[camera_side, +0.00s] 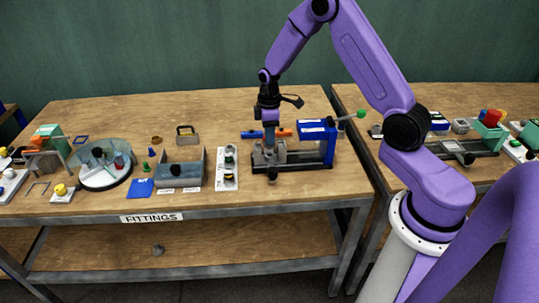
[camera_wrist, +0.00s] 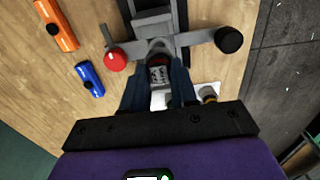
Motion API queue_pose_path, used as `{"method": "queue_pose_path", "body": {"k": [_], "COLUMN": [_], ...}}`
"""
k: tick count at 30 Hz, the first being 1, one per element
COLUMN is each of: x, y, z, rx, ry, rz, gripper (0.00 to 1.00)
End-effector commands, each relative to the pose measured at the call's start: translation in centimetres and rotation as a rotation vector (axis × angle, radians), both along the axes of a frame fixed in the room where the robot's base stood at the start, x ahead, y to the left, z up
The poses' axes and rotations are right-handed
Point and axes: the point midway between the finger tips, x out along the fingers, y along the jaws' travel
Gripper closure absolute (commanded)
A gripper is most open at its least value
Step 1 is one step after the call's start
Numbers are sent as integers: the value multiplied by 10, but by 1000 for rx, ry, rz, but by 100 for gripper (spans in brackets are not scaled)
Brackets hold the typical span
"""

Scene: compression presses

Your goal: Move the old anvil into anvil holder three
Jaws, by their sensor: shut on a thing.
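My gripper (camera_side: 268,143) is over the left end of the blue-and-grey press (camera_side: 316,150) on the fittings table. In the wrist view, my gripper (camera_wrist: 158,84) is shut on a small grey metal piece with a dark marked face, seemingly the old anvil (camera_wrist: 158,72). It is at the end of the press's grey frame (camera_wrist: 153,20); I cannot tell whether it still touches its seat. A white strip with several round fittings (camera_side: 228,168) stands left of the press. A grey open tray (camera_side: 179,176) with white labels is further left. I cannot read which place is holder three.
In the wrist view, a red knob (camera_wrist: 115,60) and a black knob (camera_wrist: 229,39) flank my fingers. Orange (camera_wrist: 57,24) and blue (camera_wrist: 89,78) pieces lie beside the press. A glass-topped round stand (camera_side: 103,165) and blue card (camera_side: 140,188) are farther left.

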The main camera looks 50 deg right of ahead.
Motion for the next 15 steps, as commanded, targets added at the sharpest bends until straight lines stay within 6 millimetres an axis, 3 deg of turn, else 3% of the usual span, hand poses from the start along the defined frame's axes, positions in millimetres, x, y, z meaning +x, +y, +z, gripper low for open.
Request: {"method": "queue_pose_path", "body": {"k": [15], "x": [0], "y": [0], "z": [25], "rx": [0], "ry": [-1], "rz": [-1], "gripper": [100]}}
